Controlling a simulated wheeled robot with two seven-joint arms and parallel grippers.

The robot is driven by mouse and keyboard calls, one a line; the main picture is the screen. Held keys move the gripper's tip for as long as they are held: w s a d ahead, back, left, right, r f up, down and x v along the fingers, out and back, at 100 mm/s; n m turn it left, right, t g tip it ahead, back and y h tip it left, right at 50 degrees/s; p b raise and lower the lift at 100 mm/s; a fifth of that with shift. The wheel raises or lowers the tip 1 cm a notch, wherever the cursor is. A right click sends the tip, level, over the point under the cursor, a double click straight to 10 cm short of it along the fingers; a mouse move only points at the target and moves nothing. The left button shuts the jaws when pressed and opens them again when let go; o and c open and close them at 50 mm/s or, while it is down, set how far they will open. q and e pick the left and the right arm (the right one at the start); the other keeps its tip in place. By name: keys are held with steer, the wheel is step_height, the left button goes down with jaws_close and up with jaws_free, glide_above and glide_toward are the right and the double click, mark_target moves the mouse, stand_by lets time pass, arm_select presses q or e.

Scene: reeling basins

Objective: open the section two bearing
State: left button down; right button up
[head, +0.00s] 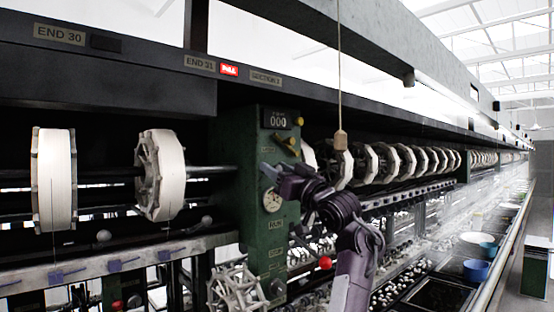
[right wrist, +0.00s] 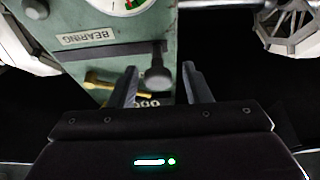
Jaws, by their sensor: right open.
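The green section housing (head: 240,190) stands in the middle of the head view, under a sign reading SECTION and a small numeral (head: 266,78). In the right wrist view its face shows an upside-down BEARING label (right wrist: 88,37) beside a dark slot. A dark round-ended lever knob (right wrist: 157,74) stands out by the slot's end. My right gripper (right wrist: 163,84) is open, with one finger on each side of the knob; contact is not visible. In the head view the gripper (head: 268,172) is at the housing's upper front, hiding the bearing lever. My left gripper is not in view.
A brass lever (head: 287,144) and a counter reading 000 (head: 278,119) sit just above the gripper. A dial gauge (head: 272,201) is below it. A wooden pull (head: 340,140) hangs on a cord near my arm. White reels (head: 163,175) flank the housing.

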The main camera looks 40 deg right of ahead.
steer(key=shift+w+d, duration=0.1)
steer(key=shift+w, duration=0.15)
jaws_close()
